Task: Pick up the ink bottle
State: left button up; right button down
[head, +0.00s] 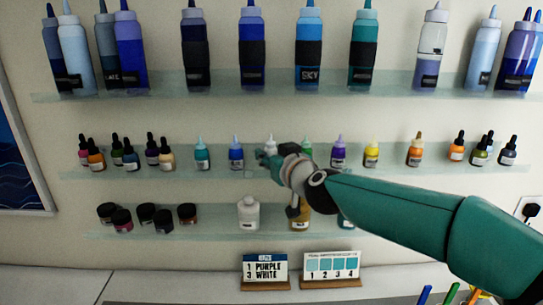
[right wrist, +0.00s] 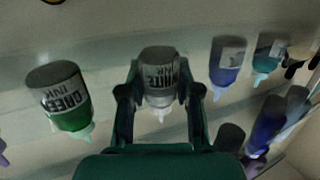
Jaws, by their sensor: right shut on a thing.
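My right gripper (head: 268,157) is at the middle shelf, in front of the row of ink bottles. In the right wrist view, which appears upside down, its two fingers (right wrist: 160,92) are on either side of a white ink bottle (right wrist: 158,76) and are shut on it. The bottle has a clear body, a grey base and a dark "WHITE INK" label. In the head view only the top of the white ink bottle (head: 270,141) shows; the gripper hides the rest. I cannot tell whether it touches the shelf. My left gripper is in neither view.
The middle glass shelf (head: 105,174) also holds a blue ink bottle (head: 236,154) and a green ink bottle (head: 307,147), close on either side. Large bottles stand on the shelf above. A white bottle (head: 249,214) and dark jars stand below. A sign (head: 265,268) reads "1 PURPLE 3 WHITE".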

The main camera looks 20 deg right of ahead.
aim_at(271, 137)
jog(key=shift+s+r, duration=0.2)
jog(key=shift+r, duration=0.45)
jog(key=shift+r+p, duration=0.3)
jog(key=shift+r, duration=2.5)
jog(key=s+a+b, duration=0.1)
jog(key=s+a, duration=0.1)
jog(key=s, duration=0.7)
jog(key=s+a, duration=0.3)
jog(key=s, duration=0.7)
jog(key=shift+a+b, duration=0.2)
jog(key=shift+b, duration=0.2)
jog(key=c, duration=1.5)
grip_release()
jog(key=shift+w, duration=0.1)
grip_shut()
